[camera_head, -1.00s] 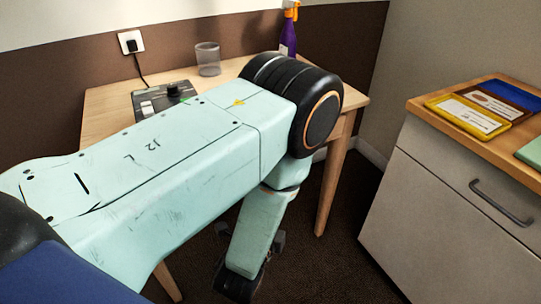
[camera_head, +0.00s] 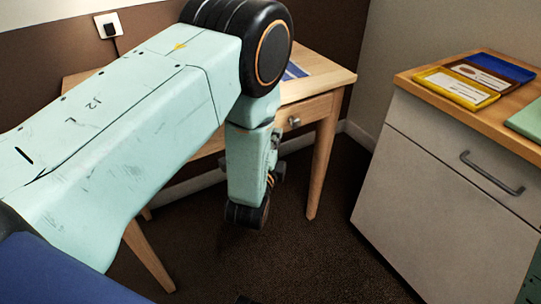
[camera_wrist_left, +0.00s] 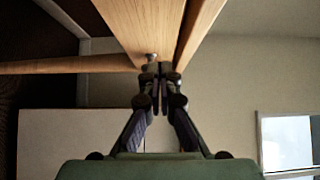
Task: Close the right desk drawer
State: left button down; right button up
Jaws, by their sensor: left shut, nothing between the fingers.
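The wooden desk (camera_head: 335,76) stands behind my left arm. Its right drawer (camera_head: 305,112) has a pale front and a small round metal knob (camera_head: 292,121). The arm hides part of the front, and I cannot tell how far the drawer stands out. In the left wrist view the shut, empty fingers of my left gripper (camera_wrist_left: 157,74) point at the wooden drawer front (camera_wrist_left: 145,22), close by the knob (camera_wrist_left: 151,57); I cannot tell whether they touch. In the head view the arm mostly hides this gripper. My right gripper is not in view.
A pale cabinet (camera_head: 420,185) with a grey handle (camera_head: 492,174) stands at the right. A yellow tray (camera_head: 455,87) and a blue tray (camera_head: 500,66) lie on its top. A blue and white item (camera_head: 294,71) lies on the desk. Dark floor between desk and cabinet is clear.

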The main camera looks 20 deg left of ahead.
pick_arm(q)
jog(key=shift+w+a+b, duration=0.25)
jog(key=shift+w+a, duration=0.25)
jog(key=shift+a, duration=0.25)
jog(key=shift+w+a+b, duration=0.2)
jog(key=shift+w+a, duration=0.25)
jog(key=shift+a, duration=0.3)
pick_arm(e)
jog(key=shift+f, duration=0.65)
